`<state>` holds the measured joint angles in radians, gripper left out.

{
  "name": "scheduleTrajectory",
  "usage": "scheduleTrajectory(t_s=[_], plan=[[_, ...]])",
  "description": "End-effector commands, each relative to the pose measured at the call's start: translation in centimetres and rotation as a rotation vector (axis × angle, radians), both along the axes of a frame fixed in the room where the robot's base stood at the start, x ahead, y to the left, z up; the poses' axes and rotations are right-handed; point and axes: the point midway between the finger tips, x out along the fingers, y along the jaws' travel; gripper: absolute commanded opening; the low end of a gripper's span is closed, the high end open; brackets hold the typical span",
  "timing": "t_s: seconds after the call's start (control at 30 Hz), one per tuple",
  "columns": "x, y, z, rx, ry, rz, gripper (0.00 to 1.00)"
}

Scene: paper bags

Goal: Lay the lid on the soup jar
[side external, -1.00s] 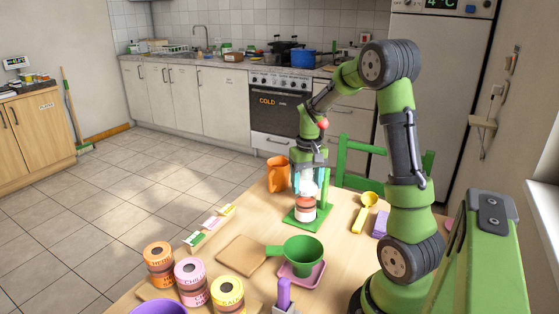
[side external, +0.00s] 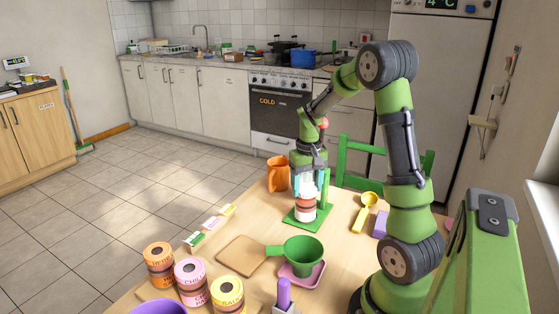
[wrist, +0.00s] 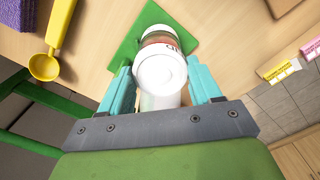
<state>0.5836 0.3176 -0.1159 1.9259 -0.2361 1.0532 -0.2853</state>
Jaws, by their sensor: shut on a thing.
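My gripper (side external: 309,186) is at the far side of the table. Its cyan fingers, seen in the wrist view (wrist: 161,86), are closed on the sides of the round white lid (wrist: 157,71). The soup jar (side external: 306,209), white with a reddish-brown band, stands upright on a green base (side external: 293,219) with a post. The lid is directly above the jar, at or very near its top; I cannot tell whether they touch. In the wrist view the lid hides part of the jar (wrist: 163,37).
A green post (side external: 325,189) rises close to the right of the gripper. An orange mug (side external: 278,174) stands behind left, and a yellow scoop (side external: 364,212) lies to the right.

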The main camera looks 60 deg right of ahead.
Motion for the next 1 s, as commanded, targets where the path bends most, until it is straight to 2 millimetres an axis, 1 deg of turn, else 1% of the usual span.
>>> scheduleTrajectory(t_s=[0.47, 0.5, 0.67, 0.9, 1.0], plan=[[-0.04, 0.02, -1.10, 0.000, 0.001, 0.000, 0.35], [-0.02, 0.01, -1.08, 0.000, 0.001, 0.000, 0.68], [-0.01, 0.00, -1.05, -0.001, 0.001, 0.000, 0.92], [-0.01, -0.01, -1.03, 0.000, 0.000, 0.000, 0.93], [0.03, -0.03, -0.70, -0.001, -0.002, 0.001, 0.93]])
